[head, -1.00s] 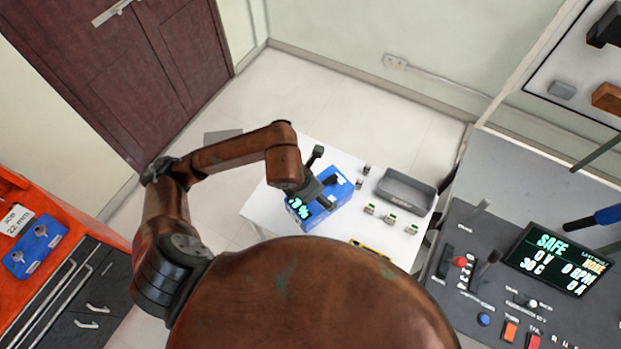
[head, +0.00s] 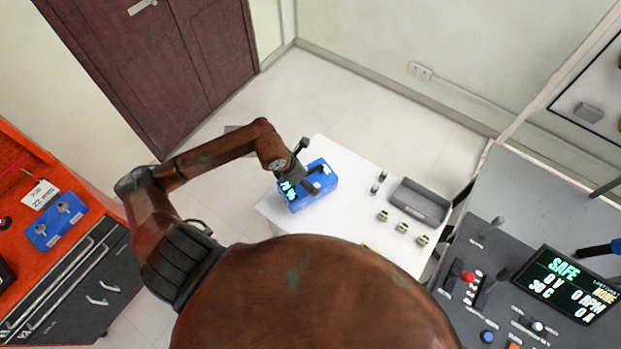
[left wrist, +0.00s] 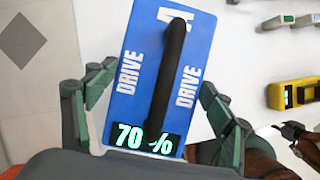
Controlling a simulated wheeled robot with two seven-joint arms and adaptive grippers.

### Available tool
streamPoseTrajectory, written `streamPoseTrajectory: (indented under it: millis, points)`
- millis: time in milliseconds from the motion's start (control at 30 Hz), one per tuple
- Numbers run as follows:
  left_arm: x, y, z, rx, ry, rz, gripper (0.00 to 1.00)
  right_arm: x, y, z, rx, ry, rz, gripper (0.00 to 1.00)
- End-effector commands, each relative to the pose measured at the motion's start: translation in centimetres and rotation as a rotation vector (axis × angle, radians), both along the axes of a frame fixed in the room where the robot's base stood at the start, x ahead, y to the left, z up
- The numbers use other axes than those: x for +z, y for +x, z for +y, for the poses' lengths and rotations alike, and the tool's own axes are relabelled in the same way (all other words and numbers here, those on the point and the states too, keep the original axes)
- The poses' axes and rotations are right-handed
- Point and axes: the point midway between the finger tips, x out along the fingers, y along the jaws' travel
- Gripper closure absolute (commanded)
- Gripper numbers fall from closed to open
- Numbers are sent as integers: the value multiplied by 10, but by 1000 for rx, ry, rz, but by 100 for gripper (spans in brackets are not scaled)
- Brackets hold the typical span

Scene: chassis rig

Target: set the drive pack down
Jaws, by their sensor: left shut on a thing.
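The drive pack (head: 308,187) is a blue box with white DRIVE lettering, a black handle and a lit 70 % readout. It also shows in the left wrist view (left wrist: 188,70). My left gripper (head: 308,180) is shut on it; in the left wrist view its dark green fingers (left wrist: 155,110) flank the readout end. The pack is over the far left part of the white table (head: 345,225). Whether its underside touches the table cannot be told. A dark green-edged part, seemingly my right gripper (left wrist: 298,132), shows at the lower right of the left wrist view.
A grey tray (head: 420,203) and several small parts (head: 402,227) lie on the table's right side. A yellow device (left wrist: 296,94) shows in the left wrist view. A control console (head: 500,280) stands right, an orange bench (head: 25,210) left. White tabletop is bare between pack and parts.

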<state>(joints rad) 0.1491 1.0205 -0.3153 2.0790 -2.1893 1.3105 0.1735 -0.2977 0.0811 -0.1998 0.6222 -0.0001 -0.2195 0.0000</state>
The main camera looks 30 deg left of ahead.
Motion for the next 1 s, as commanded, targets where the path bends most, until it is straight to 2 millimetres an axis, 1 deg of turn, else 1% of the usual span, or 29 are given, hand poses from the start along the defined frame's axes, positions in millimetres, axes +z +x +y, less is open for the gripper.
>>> streamPoseTrajectory:
  millis: [67,167,200,333,433,767,800,1000]
  points:
    - [0,2,1,0,-3,-5,82,1,-1,1,-1,1,1,73]
    - [-6,4,6,0,-2,-6,82,1,-1,2,-1,2,1,73]
    - [-10,4,9,2,-3,-4,82,2,-2,2,-1,3,2,73]
    - [-27,4,6,0,-4,-3,82,7,-2,3,-2,3,2,73]
    - [-35,4,7,0,-4,-6,82,9,-2,3,-2,3,3,73]
    - [-39,5,7,-1,-2,-7,82,6,-3,3,-2,3,4,73]
    - [-41,3,8,-1,0,0,22,6,-3,3,-2,3,4,73]
    - [-41,3,8,0,0,0,9,7,-3,2,-2,3,4,73]
